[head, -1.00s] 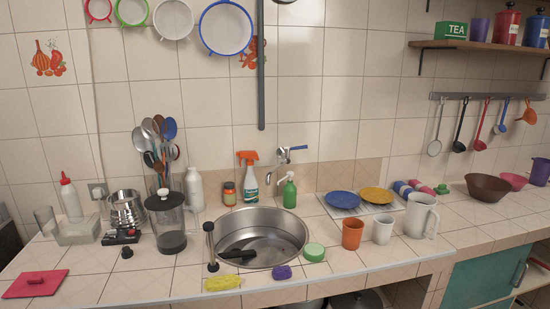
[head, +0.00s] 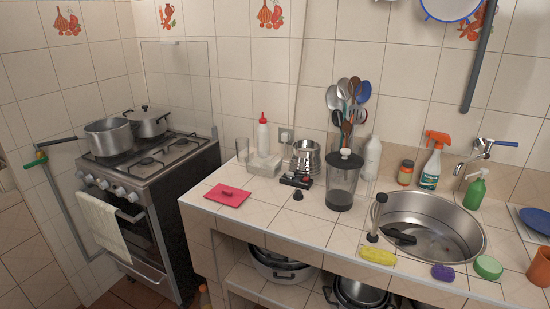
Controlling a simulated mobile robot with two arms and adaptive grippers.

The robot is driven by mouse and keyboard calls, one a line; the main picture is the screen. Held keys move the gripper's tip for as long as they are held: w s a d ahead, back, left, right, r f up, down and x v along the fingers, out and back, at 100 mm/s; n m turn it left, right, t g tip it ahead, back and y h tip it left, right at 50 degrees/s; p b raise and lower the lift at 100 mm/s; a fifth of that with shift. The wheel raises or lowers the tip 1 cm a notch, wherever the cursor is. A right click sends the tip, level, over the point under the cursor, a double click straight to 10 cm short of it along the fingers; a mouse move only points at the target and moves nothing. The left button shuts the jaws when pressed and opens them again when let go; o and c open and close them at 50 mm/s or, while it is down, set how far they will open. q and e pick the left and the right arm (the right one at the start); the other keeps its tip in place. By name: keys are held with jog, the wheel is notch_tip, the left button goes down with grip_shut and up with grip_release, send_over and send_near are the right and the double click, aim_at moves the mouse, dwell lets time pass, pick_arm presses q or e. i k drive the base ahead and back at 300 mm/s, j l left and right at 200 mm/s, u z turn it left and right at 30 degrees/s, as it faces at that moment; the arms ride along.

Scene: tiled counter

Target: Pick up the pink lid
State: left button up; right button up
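The pink lid (head: 227,195) is a flat, square, pinkish-red piece with a small raised handle on top. It lies flat on the tiled counter (head: 277,221), near the counter's left end and close to its front edge. Neither of my grippers is in the head view.
A clear container (head: 264,165), a white bottle with a red tip (head: 263,133), a small black device (head: 296,181) and a tall jar (head: 342,182) stand behind and right of the lid. The sink (head: 430,220) is further right. A stove (head: 150,190) stands left, across a gap.

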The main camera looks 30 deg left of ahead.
aim_at(225, 194)
jog(key=u, duration=1.1)
